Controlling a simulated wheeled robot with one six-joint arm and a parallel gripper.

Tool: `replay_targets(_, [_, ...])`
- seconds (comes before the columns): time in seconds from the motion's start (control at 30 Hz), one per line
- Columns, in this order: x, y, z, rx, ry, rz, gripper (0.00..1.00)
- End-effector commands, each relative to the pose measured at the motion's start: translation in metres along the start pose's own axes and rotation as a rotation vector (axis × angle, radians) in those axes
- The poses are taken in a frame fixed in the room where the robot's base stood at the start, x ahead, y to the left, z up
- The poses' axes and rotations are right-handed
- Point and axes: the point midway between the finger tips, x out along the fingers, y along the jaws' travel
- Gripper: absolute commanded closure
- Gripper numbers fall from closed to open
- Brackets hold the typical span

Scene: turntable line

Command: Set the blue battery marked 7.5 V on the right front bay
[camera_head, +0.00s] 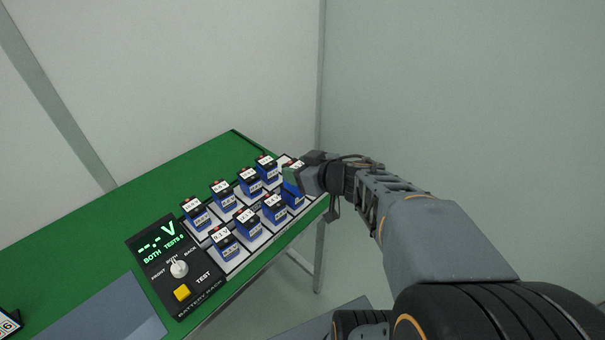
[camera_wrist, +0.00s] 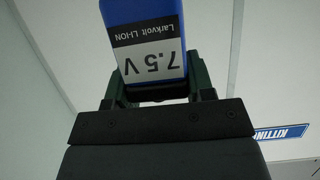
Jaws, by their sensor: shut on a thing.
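The blue battery marked 7.5 V (camera_wrist: 150,58) is between the jaws of my gripper (camera_wrist: 158,92), its white label upside down in the wrist view. In the head view my gripper (camera_head: 295,172) is at the right end of the battery rack (camera_head: 180,306), shut on that blue battery (camera_head: 291,189). It is over the right end of the front row, at the right front bay. Whether its base touches the bay is too small to tell, and my gripper hides part of it.
Several other blue batteries stand in two rows on the rack, one close left of my gripper (camera_head: 274,210). The rack's panel has a knob (camera_head: 179,268) and a yellow test button (camera_head: 182,292). The green table (camera_head: 85,237) is clear at the back left.

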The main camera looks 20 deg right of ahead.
Motion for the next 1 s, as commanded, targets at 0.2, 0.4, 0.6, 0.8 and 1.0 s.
replay_targets(0.2, [0.028,0.035,0.014,0.003,-0.002,-0.004,0.85])
replay_targets(0.4, [0.058,0.08,0.025,0.002,-0.001,-0.003,0.85])
replay_targets(0.6, [0.081,0.103,0.051,0.002,0.0,-0.001,0.85])
replay_targets(0.8, [0.091,0.115,0.06,0.0,0.001,0.0,0.85])
replay_targets(1.0, [0.095,0.119,0.065,0.0,0.001,0.0,0.85])
